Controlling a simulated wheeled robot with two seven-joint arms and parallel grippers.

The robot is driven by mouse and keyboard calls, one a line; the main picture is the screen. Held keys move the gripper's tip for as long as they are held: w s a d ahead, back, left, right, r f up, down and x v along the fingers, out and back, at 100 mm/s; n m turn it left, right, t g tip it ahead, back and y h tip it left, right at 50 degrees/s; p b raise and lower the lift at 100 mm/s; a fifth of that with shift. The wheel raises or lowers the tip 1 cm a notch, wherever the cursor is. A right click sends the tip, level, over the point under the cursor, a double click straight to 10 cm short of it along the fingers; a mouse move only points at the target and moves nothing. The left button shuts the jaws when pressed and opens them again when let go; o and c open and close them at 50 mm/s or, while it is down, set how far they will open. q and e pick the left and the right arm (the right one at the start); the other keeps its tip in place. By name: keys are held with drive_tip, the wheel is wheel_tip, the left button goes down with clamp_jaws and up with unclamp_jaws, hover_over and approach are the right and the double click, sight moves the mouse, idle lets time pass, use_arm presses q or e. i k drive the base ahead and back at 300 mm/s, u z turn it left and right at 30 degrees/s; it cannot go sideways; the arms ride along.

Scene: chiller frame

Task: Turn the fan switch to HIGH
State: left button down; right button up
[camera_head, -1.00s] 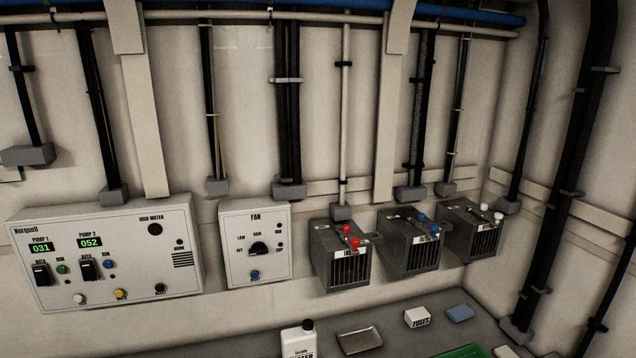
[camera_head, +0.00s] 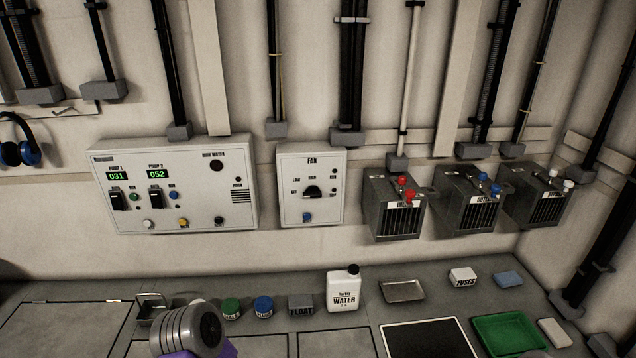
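The fan box (camera_head: 312,212) is a pale panel on the wall, labelled FAN, near the middle of the view. Its switch is a black rotary knob (camera_head: 313,192) in the panel's middle. LOW is printed at the knob's upper left and HIGH above it; other small marks are hard to read. The knob's exact pointing direction is too small to tell.
A wider pump panel (camera_head: 243,222) hangs left of the fan box. Dark vented boxes with red, blue and white knobs hang right. Below, the bench holds a white water bottle (camera_head: 343,292), a metal tray (camera_head: 403,291) and a green tray (camera_head: 510,333).

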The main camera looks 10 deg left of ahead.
sight(313, 191)
drive_tip(key=z, duration=0.55)
drive_tip(key=i, duration=0.35)
drive_tip(key=u, duration=2.15)
